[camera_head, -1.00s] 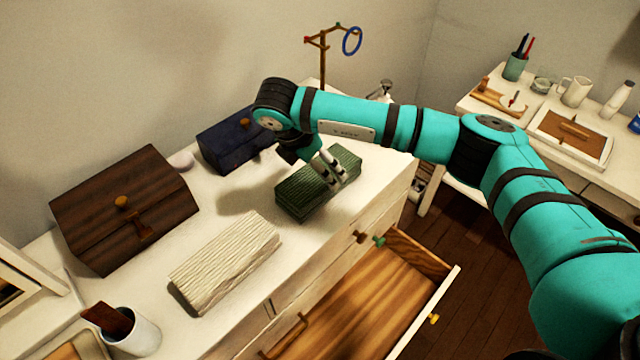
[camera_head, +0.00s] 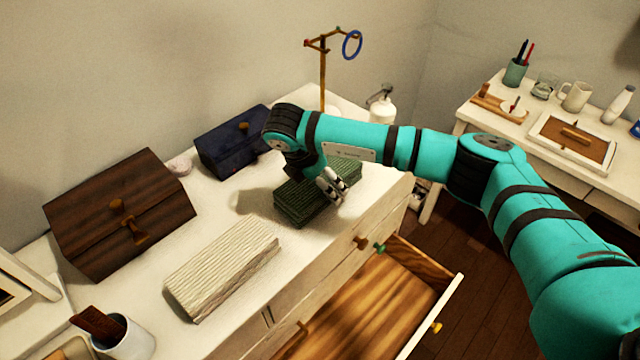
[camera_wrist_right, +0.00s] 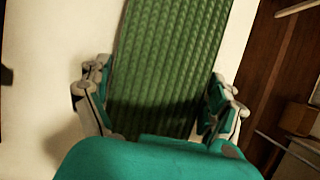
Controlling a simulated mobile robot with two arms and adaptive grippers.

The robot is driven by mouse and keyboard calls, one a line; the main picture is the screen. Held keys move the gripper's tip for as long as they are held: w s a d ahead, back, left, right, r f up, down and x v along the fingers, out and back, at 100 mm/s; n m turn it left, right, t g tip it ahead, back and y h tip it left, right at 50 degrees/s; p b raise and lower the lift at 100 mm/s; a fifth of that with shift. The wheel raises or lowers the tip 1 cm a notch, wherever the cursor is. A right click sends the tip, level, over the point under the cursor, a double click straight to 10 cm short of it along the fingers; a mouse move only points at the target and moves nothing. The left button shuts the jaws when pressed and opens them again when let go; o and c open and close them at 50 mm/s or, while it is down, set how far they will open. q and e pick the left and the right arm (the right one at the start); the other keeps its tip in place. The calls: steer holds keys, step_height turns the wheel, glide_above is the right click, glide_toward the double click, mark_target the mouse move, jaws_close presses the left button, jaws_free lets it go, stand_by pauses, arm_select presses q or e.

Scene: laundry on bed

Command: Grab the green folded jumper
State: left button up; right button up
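The green folded jumper (camera_head: 297,203) lies on the white dresser top (camera_head: 215,212), partly hidden by my right wrist and fingers. It is a ribbed, flat, oblong bundle. My right gripper (camera_head: 331,186) is low over the jumper, near the dresser's front edge. In the right wrist view the jumper (camera_wrist_right: 172,50) runs between the two separated fingers of the gripper (camera_wrist_right: 160,88), one along each side. Whether the fingers touch its sides I cannot tell. My left gripper is in neither view.
A cream folded knit (camera_head: 222,268) lies left of the jumper. A dark blue box (camera_head: 225,152) and a brown wooden box (camera_head: 105,212) stand behind. A white pump bottle (camera_head: 382,107) and a ring stand (camera_head: 322,80) are at the far end. An open drawer (camera_head: 447,305) juts out in front.

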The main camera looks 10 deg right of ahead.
steer(key=c, duration=0.6)
steer(key=shift+r, duration=0.1)
